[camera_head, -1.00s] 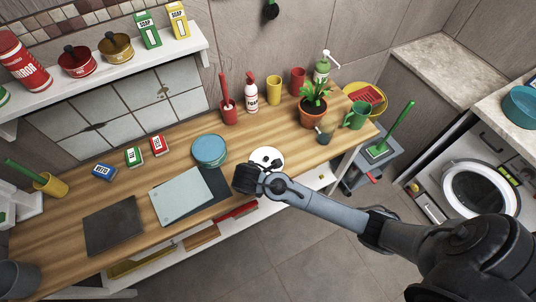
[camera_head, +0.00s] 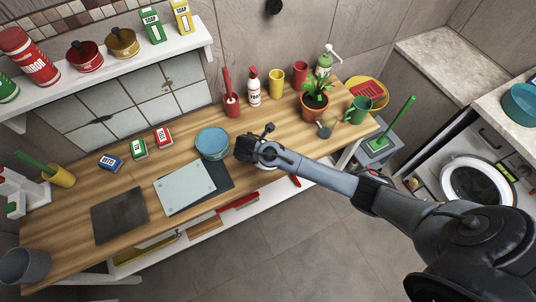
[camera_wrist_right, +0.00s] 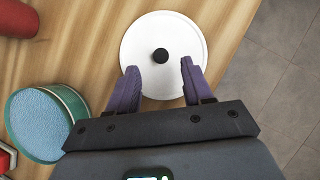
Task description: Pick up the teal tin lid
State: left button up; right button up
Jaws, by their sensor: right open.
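A round teal tin (camera_head: 212,142) with a pale blue top stands on the wooden counter, left of my right gripper. It also shows in the right wrist view (camera_wrist_right: 48,122), at the left, outside the fingers. I cannot tell whether its top is a separate lid. My right gripper (camera_head: 243,150) is over the counter just right of the tin. In the right wrist view its two purple fingers (camera_wrist_right: 160,80) are apart with nothing held. A white round lid with a black knob (camera_wrist_right: 161,30) lies beneath and ahead of the fingers; in the head view the arm mostly hides it. My left gripper is out of view.
A pale board (camera_head: 184,187) on a dark sheet lies left of the gripper near the front edge. Small boxes, including a blue one (camera_head: 111,163), lie left. The white shelf (camera_head: 105,75) overhangs the back left.

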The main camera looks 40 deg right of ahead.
jog(key=shift+x, duration=2.15)
jog(key=shift+d+r, duration=0.1)
grip_shut()
